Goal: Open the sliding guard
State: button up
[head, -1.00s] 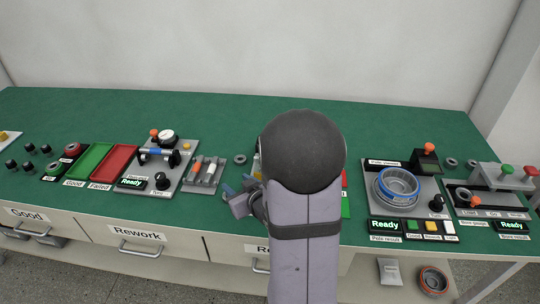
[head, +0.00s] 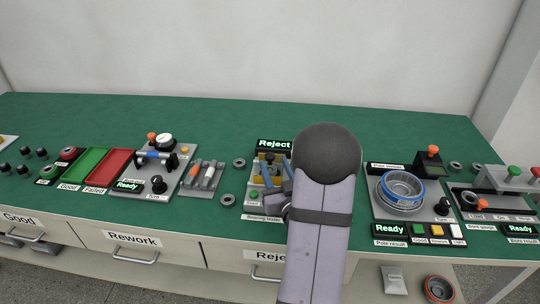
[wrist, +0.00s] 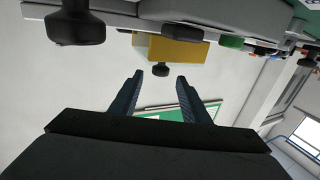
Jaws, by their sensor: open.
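The bearing tester (head: 251,197) stands at mid-bench, partly hidden by my arm, with a lit "Reject" display (head: 274,144) behind it. In the wrist view a yellow block (wrist: 178,52) with a black knob (wrist: 160,70) sits ahead of my fingers; I take it to be the sliding guard, but cannot tell its position along its travel. My gripper (head: 276,172) is over the tester. In the wrist view my gripper (wrist: 160,78) is open and empty, with the knob lined up between the fingertips and seemingly just beyond them.
Left of the tester are loose rings (head: 227,200), a tool holder (head: 201,178), a turning station (head: 160,165) and the red tray (head: 112,162). To the right is the pole station (head: 400,190) with a ring part. Green bench is clear behind the tester.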

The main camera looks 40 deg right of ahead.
aim_at(271, 158)
jog(key=shift+p+x, duration=0.55)
jog(key=shift+x, duration=2.3)
grip_shut()
